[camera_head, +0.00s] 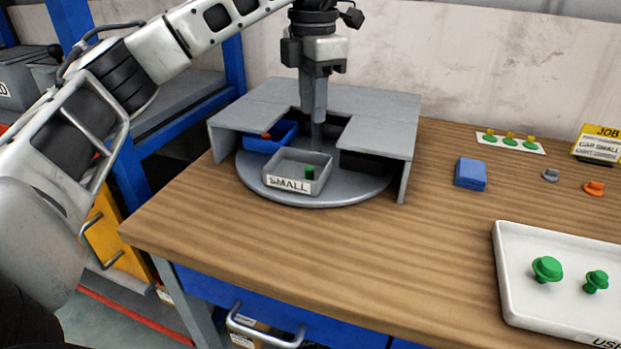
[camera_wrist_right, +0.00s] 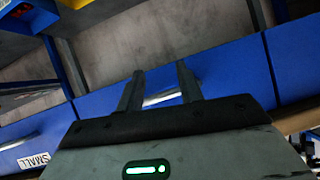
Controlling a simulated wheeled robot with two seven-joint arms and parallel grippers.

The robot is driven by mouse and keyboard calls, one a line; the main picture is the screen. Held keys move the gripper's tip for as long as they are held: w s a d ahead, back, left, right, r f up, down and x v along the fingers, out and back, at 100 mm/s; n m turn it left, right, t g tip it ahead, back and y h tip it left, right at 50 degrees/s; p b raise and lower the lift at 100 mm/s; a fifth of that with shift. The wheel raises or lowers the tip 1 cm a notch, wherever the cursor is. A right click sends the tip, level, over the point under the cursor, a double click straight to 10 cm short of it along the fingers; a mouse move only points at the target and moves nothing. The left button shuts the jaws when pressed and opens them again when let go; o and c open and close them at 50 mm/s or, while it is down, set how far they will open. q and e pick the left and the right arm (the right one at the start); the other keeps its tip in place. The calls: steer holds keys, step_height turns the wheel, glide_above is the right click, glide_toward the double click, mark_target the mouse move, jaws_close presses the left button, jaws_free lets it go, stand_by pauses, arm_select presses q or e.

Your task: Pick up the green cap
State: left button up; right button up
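A small green cap (camera_head: 309,172) stands in the grey bin labelled SMALL (camera_head: 289,184) on the round grey turntable (camera_head: 318,200). Two more green pieces, a larger one (camera_head: 546,268) and a smaller one (camera_head: 596,281), are in the white tray (camera_head: 515,290) at the right. My left gripper (camera_head: 317,136) points down over the turntable, behind the grey bin and apart from the green cap. Its fingers overlap in this view, so I cannot tell whether it is open. In the wrist view, my right gripper (camera_wrist_right: 160,88) has its fingers apart with nothing between them.
A grey cover (camera_head: 375,137) partly encloses the turntable, with a blue bin (camera_head: 271,138) under its opening. A blue block (camera_head: 470,173), a grey piece (camera_head: 550,175), an orange piece (camera_head: 593,188) and a JOB sign (camera_head: 598,144) stand on the wooden table. The table's front middle is clear.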

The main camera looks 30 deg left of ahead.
arm_select(q)
glide_above(310, 168)
steer(key=f, duration=0.6)
steer(key=shift+w, duration=0.4)
steer(key=f, duration=0.5)
steer(key=shift+s, duration=0.35)
jaws_close()
